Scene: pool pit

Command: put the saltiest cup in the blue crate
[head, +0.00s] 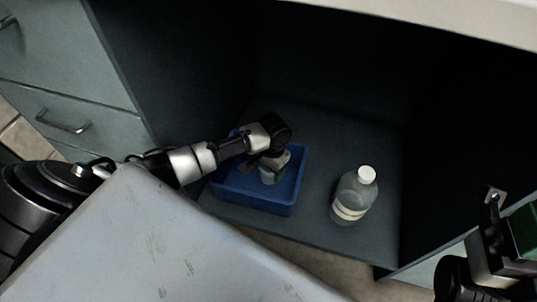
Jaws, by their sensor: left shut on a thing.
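The blue crate (258,203) stands on the floor of an open dark cabinet. My left gripper (268,165) reaches down over the crate and is shut on a small light-grey cup (268,177). The cup is within the crate's outline, and the gripper hides its upper part. I cannot tell whether the cup touches the crate's bottom.
A clear bottle with a white cap (355,196) stands right of the crate on the cabinet floor (310,222). Drawers (65,95) are on the left. A pale counter edge (450,22) runs above the cabinet opening. Free floor lies between crate and bottle.

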